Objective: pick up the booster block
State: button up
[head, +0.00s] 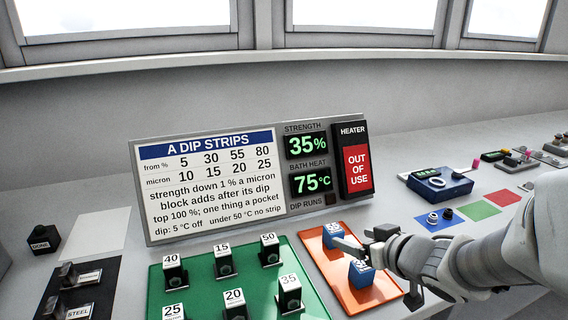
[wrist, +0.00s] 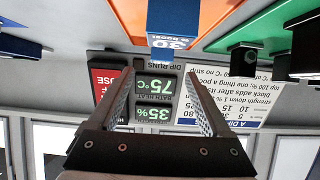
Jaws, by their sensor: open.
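Two blue blocks stand on an orange tray (head: 336,273) in the head view, a far block (head: 333,241) and a near block (head: 361,277). Their white number labels are too small to read surely. My gripper (head: 352,246) is over the tray, close to both blocks, and hides part of them. In the wrist view my gripper (wrist: 159,74) is open with nothing between its fingers. A blue block marked "30" and "boost" (wrist: 174,18) shows upside down, beyond the fingertips and roughly in line with the gap. I cannot tell which of the two it is.
A green tray (head: 205,290) with several numbered black blocks lies left of the orange one. The sign board (head: 210,185) with its displays stands behind, and its heater panel reads "OUT OF USE". A blue device (head: 440,184) and coloured pads are at right.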

jog(key=shift+w+a+p, duration=0.25)
jog(key=shift+w+p, duration=0.25)
jog(key=shift+p, duration=0.3)
jog(key=shift+w+a+f+p, duration=0.1)
jog(key=shift+w+f+p, duration=0.4)
jog(key=shift+p, duration=0.45)
jog(key=shift+w+a+f+b, duration=0.2)
jog(key=shift+w+f+b, duration=0.35)
jog(key=shift+f+b, duration=0.05)
jog(key=shift+b+x, duration=1.2)
jog(key=shift+x, duration=1.9)
jog(key=shift+a+r, duration=0.15)
grip_shut()
